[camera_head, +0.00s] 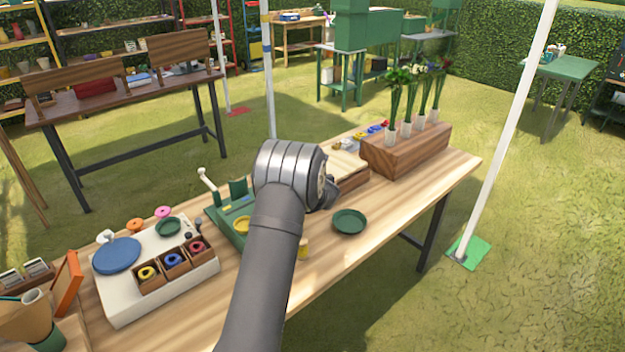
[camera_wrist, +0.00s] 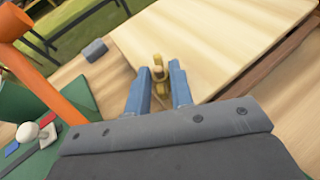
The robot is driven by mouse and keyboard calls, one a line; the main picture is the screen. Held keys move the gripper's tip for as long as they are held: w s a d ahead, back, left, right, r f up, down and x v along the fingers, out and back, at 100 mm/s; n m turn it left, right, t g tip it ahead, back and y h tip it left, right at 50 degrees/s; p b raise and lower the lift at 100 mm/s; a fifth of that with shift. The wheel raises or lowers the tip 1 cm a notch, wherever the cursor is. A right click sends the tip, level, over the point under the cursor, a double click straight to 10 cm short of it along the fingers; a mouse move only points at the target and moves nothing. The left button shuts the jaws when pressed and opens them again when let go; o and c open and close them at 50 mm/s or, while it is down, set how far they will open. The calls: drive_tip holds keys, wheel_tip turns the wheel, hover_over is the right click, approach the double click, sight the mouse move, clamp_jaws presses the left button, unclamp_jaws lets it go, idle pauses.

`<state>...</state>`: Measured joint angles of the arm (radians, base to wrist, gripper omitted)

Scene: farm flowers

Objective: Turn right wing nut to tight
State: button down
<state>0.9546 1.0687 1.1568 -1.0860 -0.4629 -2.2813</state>
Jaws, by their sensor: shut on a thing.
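A brass wing nut (camera_wrist: 158,74) stands at the near edge of a pale wooden board (camera_wrist: 215,38) in the wrist view. My gripper (camera_wrist: 159,88) has its two blue fingers on either side of the wing nut, shut on it. The fingers hide its lower part, and I cannot tell how tight it is. In the head view the pale board (camera_head: 347,166) lies beyond my arm, near the wooden flower block. My arm hides the fingertips and the wing nut there. No second wing nut is clear in either view.
An orange bar (camera_wrist: 38,75) and a green base with a white knob (camera_wrist: 27,132) are at left in the wrist view. A small grey block (camera_wrist: 95,50) lies beyond. A green dish (camera_head: 349,220) and the flower block (camera_head: 408,150) stand right of my arm.

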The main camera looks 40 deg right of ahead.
drive_tip(key=shift+w+r+m+g+h, duration=0.2)
drive_tip(key=shift+r+m+g+h, duration=0.25)
drive_tip(key=shift+m+h, duration=0.45)
drive_tip(key=shift+f+m+g+h, duration=0.15)
drive_tip(key=shift+m+g+h, duration=0.15)
drive_tip(key=shift+g, duration=0.05)
drive_tip(key=c, duration=1.3)
unclamp_jaws()
drive_tip(key=shift+s, duration=0.1)
drive_tip(key=shift+o, duration=0.2)
drive_tip(key=shift+a+f, duration=0.1)
drive_tip(key=shift+f, duration=0.05)
drive_tip(key=v, duration=1.7)
drive_tip(key=shift+s, duration=0.2)
